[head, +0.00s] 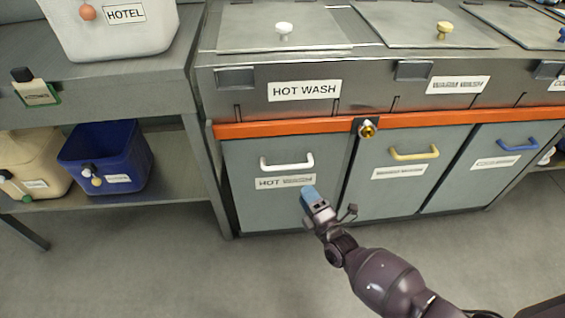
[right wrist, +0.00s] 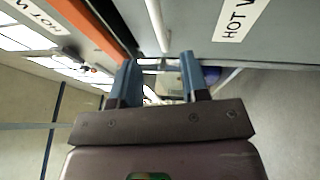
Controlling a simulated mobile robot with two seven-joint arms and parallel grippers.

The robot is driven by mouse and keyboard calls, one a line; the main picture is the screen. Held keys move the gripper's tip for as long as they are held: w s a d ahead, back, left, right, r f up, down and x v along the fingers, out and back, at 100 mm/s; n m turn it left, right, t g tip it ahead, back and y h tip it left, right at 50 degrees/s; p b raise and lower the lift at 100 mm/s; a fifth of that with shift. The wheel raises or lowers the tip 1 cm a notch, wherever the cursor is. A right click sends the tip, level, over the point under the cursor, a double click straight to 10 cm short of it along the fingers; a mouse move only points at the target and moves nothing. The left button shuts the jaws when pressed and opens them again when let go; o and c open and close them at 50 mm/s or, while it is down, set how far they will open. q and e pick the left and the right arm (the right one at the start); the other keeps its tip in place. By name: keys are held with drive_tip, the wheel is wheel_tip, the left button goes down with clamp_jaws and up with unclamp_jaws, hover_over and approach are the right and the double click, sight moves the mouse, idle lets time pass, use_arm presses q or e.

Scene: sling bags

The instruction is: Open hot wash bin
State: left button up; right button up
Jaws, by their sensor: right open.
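The hot wash bin (head: 262,207) is a grey front panel under an orange rail, closed flush with the neighbouring bins. It has a white bar handle (head: 287,163) and a HOT WASH label partly worn. My right gripper (head: 308,192) is just below and right of that handle, in front of the panel, with blue fingers. In the right wrist view the gripper (right wrist: 160,75) is open, and the white handle (right wrist: 157,25) shows ahead of the fingertips, near the gap between them. I cannot tell whether they touch. My left gripper is not in view.
A bin with a yellow handle (head: 414,153) and one with a blue handle (head: 517,145) stand to the right. A brass knob (head: 367,129) sticks out from the orange rail (head: 290,128). A shelf at left holds a blue tub (head: 108,158). The floor (head: 200,275) in front is clear.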

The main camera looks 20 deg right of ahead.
sight(289, 165)
drive_tip(key=shift+b+x, duration=1.35)
drive_tip(key=shift+x, duration=4.05)
drive_tip(key=shift+r, duration=0.1)
clamp_jaws()
